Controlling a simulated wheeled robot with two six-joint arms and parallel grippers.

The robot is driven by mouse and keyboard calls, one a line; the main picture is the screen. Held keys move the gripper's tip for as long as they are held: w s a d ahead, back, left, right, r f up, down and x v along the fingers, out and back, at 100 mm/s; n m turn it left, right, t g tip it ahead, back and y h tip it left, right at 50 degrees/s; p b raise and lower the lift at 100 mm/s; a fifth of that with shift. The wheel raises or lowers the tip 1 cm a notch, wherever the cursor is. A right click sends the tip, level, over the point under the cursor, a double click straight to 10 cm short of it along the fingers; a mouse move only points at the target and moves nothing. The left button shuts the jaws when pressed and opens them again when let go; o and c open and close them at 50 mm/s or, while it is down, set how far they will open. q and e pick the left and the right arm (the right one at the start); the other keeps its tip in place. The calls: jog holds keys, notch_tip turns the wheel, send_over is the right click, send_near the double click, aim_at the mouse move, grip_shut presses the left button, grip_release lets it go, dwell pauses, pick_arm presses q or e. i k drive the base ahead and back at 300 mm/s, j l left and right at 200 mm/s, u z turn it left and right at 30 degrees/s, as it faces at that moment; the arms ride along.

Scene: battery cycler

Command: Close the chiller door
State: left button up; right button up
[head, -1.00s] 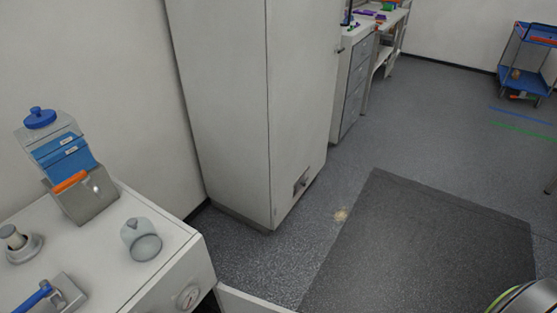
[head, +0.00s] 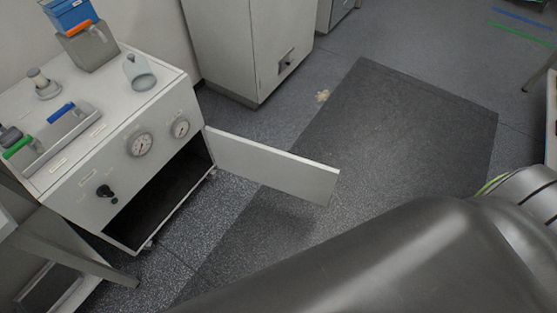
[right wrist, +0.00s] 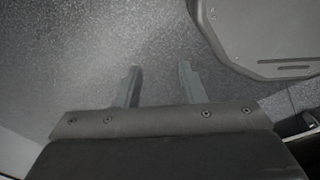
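The chiller is a white cabinet (head: 118,187) with gauges on its front, at the left in the head view. Its door (head: 275,167) stands wide open, swung out to the right over the floor, and the dark inside shows. My right gripper (right wrist: 158,70) is in the right wrist view, its two fingers apart with only grey floor between them. A dark arm link of mine fills the lower right of the head view. My left gripper is in neither view.
Gauges (head: 140,144) and a black knob (head: 105,191) are on the chiller front. A tall white cabinet (head: 235,45) stands behind. A dark mat (head: 400,125) lies on open floor.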

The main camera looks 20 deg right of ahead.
aim_at(311, 181)
jog(key=k+u, duration=0.15)
jog(key=u, duration=1.35)
jog(key=k+l+u, duration=0.15)
jog(key=l, duration=0.25)
jog(key=k+l+u, duration=0.15)
jog(key=l, duration=0.25)
jog(key=k+l+u, duration=0.15)
jog(key=l, duration=0.2)
jog(key=k+l+u, duration=0.15)
jog(key=l, duration=0.2)
jog(key=k+l, duration=0.2)
jog(key=l, duration=0.2)
jog(key=k+l, duration=0.25)
jog(key=l, duration=0.15)
jog(key=k+l, duration=0.2)
jog(key=l, duration=0.15)
jog(key=k+l, duration=0.25)
jog(key=l, duration=0.15)
jog(key=k+l, duration=0.2)
jog(key=l, duration=0.2)
